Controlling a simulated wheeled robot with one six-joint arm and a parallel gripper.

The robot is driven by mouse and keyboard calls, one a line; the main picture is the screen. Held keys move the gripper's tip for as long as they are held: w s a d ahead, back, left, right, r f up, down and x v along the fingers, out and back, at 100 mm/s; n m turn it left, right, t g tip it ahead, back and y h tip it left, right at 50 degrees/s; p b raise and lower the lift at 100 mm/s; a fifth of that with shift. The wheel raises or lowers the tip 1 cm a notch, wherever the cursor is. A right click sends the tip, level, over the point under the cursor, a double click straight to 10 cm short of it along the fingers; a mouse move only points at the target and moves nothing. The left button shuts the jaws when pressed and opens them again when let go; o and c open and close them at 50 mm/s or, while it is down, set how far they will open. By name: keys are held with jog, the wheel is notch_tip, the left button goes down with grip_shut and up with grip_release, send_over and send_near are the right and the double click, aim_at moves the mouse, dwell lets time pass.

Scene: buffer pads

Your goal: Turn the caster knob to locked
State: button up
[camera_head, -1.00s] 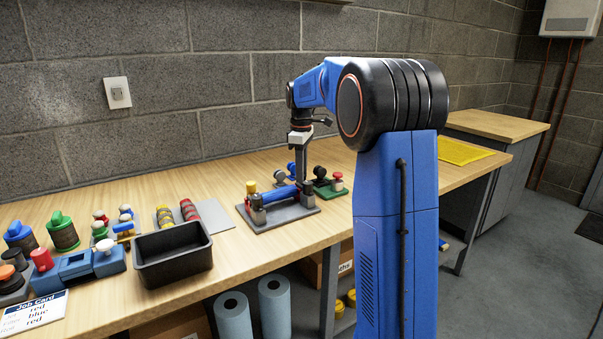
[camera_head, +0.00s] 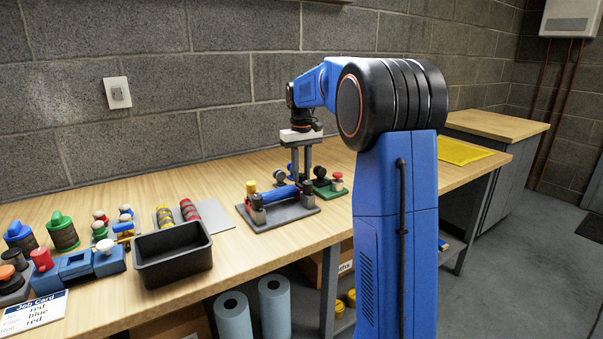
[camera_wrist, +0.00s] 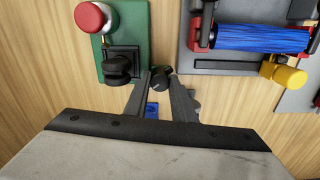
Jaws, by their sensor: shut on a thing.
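My gripper (camera_head: 300,182) points straight down at the back of the bench, behind the grey fixture. In the wrist view its two fingers (camera_wrist: 160,80) are closed around a small black knob (camera_wrist: 160,77) with a pale mark on it. The knob's base is mostly hidden by the fingers. A bit of blue (camera_wrist: 152,109) shows between the fingers, below the knob. Beside it is a green plate (camera_wrist: 136,22) with a red-topped knob (camera_wrist: 94,17) and a black round part (camera_wrist: 117,69).
The grey fixture (camera_head: 290,215) with a blue roller (camera_head: 280,195) and yellow knob (camera_head: 252,187) stands close in front. A black bin (camera_head: 173,254), striped rollers (camera_head: 189,210) and several coloured parts fill the left of the bench. The right end is mostly clear.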

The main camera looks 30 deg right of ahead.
aim_at(301, 174)
jog(key=m, duration=0.3)
jog(key=shift+m, duration=2.2)
jog(key=o, duration=1.1)
jog(key=shift+c, duration=0.2)
jog(key=shift+r, duration=0.1)
notch_tip(301, 174, up, 17)
jog(key=shift+r, duration=0.15)
